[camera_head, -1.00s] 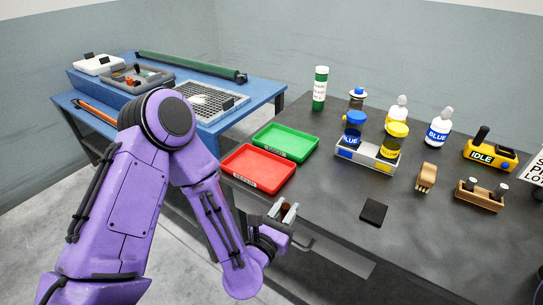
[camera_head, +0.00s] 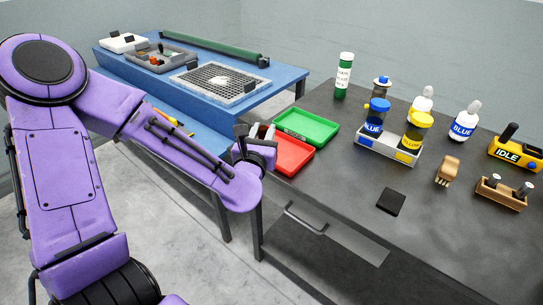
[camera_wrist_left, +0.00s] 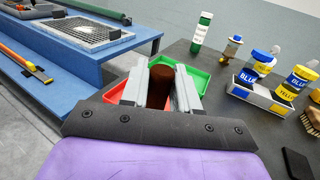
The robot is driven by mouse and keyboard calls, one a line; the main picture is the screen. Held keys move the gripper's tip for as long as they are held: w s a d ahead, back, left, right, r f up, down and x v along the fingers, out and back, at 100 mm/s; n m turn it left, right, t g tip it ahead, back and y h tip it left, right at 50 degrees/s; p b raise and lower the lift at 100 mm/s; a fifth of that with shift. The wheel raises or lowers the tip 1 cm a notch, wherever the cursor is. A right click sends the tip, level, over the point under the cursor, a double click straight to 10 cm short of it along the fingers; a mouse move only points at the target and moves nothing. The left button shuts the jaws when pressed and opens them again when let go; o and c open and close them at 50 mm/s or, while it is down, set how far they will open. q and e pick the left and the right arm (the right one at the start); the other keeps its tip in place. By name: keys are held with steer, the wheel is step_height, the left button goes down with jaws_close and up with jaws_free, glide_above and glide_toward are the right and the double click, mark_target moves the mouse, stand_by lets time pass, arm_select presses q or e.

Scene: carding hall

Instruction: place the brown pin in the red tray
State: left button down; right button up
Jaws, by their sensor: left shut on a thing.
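The brown pin (camera_wrist_left: 159,87) is held upright between the fingers of my left gripper (camera_wrist_left: 160,92) in the wrist view. In the head view my left gripper (camera_head: 262,133) is at the left edge of the dark table, in front of part of the red tray (camera_head: 294,157). The pin is hard to make out there. The red tray also shows in the wrist view (camera_wrist_left: 126,96), partly hidden behind the fingers; I see nothing in its visible part. I cannot tell how high the pin is above the tray. My right gripper is not in view.
A green tray (camera_head: 318,130) lies just behind the red one. A caddy (camera_head: 405,155) with blue and yellow jars stands to the right, with a green-white bottle (camera_head: 344,75) behind. A black pad (camera_head: 391,202) and a brush (camera_head: 448,170) lie further right. A blue bench (camera_head: 285,86) is at left.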

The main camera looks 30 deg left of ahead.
arm_select(q)
steer(key=shift+w+a+f, duration=0.1)
steer(key=shift+w+f, duration=0.2)
steer(key=w+a+f, duration=0.1)
steer(key=w+f, duration=0.1)
steer(key=w+a+f, duration=0.1)
steer(key=w+f, duration=0.1)
steer(key=w, duration=0.1)
steer(key=w+a+f+p, duration=0.1)
steer(key=w+f, duration=0.2)
steer(key=shift+w+a, duration=0.1)
steer(key=shift+a, duration=0.1)
steer(key=f, duration=0.2)
steer(key=f+p, duration=0.1)
steer(key=shift+w+f, duration=0.25)
steer(key=shift+f, duration=0.1)
steer(key=shift+a+f, duration=0.1)
steer(key=shift+f, duration=0.05)
steer(key=c, duration=0.8)
jaws_free()
steer(key=shift+c, duration=0.2)
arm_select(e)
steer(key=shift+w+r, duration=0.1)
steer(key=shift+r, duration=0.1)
